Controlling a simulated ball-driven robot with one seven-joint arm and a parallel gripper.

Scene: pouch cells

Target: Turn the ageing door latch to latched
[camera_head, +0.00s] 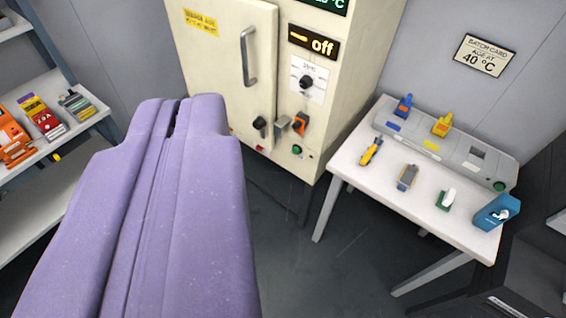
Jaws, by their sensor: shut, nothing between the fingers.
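A cream ageing cabinet with a yellow label stands at the top centre. Its door (222,65) appears closed against the frame and carries a grey bar handle (249,58). A black latch knob (260,125) sits at the door's lower right edge. A small grey piece (281,124) is beside it on the frame; I cannot tell whether the latch engages it. My purple gripper (178,112) is shut and empty in the left foreground, apart from the latch and left of it in the picture. It hides the cabinet's lower left part.
The cabinet panel has an "off" display (313,43), a black dial (306,82), an orange switch (300,123) and a green button (296,149). A white table (400,205) with tools stands right. A shelf (75,130) with packs is left. Floor shows between.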

